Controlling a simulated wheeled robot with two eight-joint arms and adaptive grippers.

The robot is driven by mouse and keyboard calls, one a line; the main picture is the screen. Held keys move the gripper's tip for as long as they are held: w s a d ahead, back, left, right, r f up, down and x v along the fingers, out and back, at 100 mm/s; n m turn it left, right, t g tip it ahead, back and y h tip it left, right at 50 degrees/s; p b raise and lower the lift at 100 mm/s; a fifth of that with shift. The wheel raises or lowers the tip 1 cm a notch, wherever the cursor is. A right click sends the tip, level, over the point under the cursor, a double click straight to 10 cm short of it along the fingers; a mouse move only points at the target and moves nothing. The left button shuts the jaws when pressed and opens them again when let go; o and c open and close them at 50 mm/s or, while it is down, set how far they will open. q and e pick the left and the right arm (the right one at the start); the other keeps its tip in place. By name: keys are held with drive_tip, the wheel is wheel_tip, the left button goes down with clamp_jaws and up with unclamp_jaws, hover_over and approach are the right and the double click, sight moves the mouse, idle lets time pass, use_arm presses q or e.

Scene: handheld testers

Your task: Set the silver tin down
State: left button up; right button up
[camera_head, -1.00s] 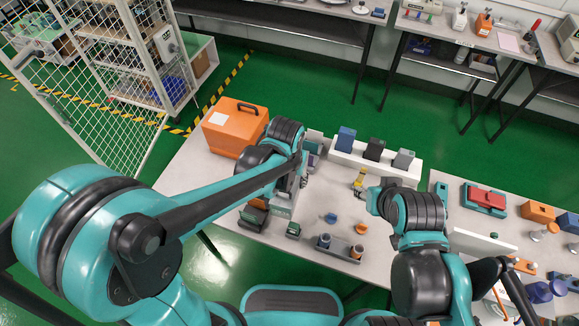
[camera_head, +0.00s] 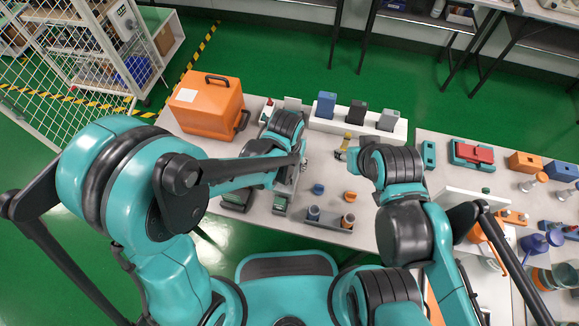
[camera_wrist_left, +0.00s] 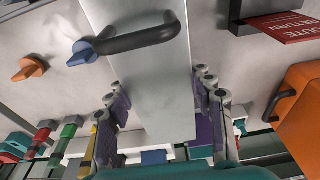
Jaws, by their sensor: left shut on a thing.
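The silver tin (camera_wrist_left: 140,75) fills the middle of the left wrist view as a pale grey, flat-sided body. A curved black handle (camera_wrist_left: 130,38) crosses its upper part. My left gripper (camera_wrist_left: 160,92) has one finger on each side of the tin and is shut on it. In the head view my left gripper (camera_head: 298,160) is over the left bench, largely hidden by its own arm, and I cannot make out the tin there. I cannot tell whether the tin's base touches the bench. My right gripper is mostly hidden behind its wrist, beside a small yellow thing (camera_head: 346,138).
An orange case (camera_head: 205,108) stands at the bench's back left. A white rack (camera_head: 400,130) with blue, black and grey blocks is at the back. A blue knob (camera_head: 318,189), an orange knob (camera_head: 350,196) and a grey holder (camera_head: 328,222) are in front. A second bench at right is crowded.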

use_arm(q)
drive_tip(key=shift+f, duration=0.7)
use_arm(e)
drive_tip(key=shift+f, duration=0.3)
use_arm(q)
drive_tip(key=shift+f, duration=0.1)
drive_tip(key=o, duration=1.4)
drive_tip(key=shift+o, duration=0.2)
use_arm(e)
drive_tip(key=shift+f, duration=0.15)
